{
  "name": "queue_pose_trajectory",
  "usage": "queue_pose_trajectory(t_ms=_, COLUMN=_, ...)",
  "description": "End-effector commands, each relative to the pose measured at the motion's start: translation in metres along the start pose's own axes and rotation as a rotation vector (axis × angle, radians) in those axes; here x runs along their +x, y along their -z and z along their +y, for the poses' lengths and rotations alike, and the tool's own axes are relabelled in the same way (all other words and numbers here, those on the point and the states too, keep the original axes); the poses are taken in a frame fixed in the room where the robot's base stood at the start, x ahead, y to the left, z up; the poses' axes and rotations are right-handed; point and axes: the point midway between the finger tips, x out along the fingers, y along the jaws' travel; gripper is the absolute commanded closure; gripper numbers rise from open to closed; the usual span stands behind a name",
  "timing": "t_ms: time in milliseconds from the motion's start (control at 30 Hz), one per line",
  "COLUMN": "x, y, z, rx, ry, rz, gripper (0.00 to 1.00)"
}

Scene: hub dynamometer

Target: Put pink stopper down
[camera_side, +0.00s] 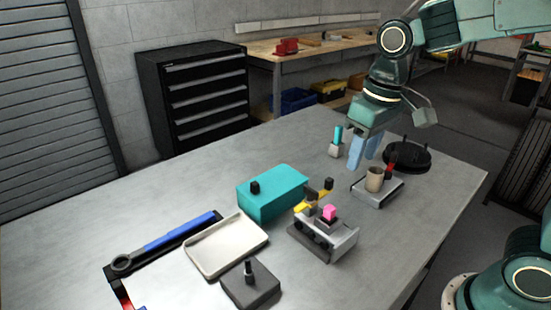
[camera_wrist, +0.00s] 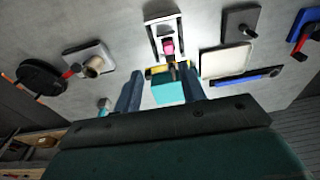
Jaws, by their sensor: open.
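The pink stopper (camera_side: 329,212) sits on top of the grey metal fixture (camera_side: 345,242) near the middle of the table. It also shows in the wrist view (camera_wrist: 168,47), inside the frame of that fixture. My gripper (camera_side: 365,155) is open with blue fingers, held above the table behind and to the right of the stopper. In the wrist view the fingers (camera_wrist: 163,92) are spread apart with nothing held between them. The gripper is clear of the stopper.
A teal box (camera_side: 280,205) with a black knob stands left of the fixture. A white tray (camera_side: 205,255), a dark block with a post (camera_side: 262,292) and a blue-handled wrench (camera_side: 170,237) lie further left. A tan cup (camera_side: 374,181) on a plate and a black round base (camera_side: 415,157) stand right.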

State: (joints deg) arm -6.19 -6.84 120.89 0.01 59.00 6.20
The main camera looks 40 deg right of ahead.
Motion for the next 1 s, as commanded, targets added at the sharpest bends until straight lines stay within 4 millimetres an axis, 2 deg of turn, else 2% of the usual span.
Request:
queue_pose_trajectory(t_ms=100, x=-0.014, y=-0.021, z=0.008, rx=0.002, ry=0.003, rz=0.064, gripper=0.59)
queue_pose_trajectory(t_ms=300, x=-0.028, y=-0.055, z=0.018, rx=0.002, ry=0.004, rz=0.165, gripper=0.59)
queue_pose_trajectory(t_ms=600, x=-0.035, y=-0.103, z=0.029, rx=-0.001, ry=-0.005, rz=0.307, gripper=0.59)
queue_pose_trajectory(t_ms=800, x=-0.033, y=-0.120, z=0.032, rx=-0.002, ry=-0.011, rz=0.361, gripper=0.59)
queue_pose_trajectory(t_ms=1000, x=-0.032, y=-0.124, z=0.033, rx=-0.003, ry=-0.013, rz=0.372, gripper=0.59)
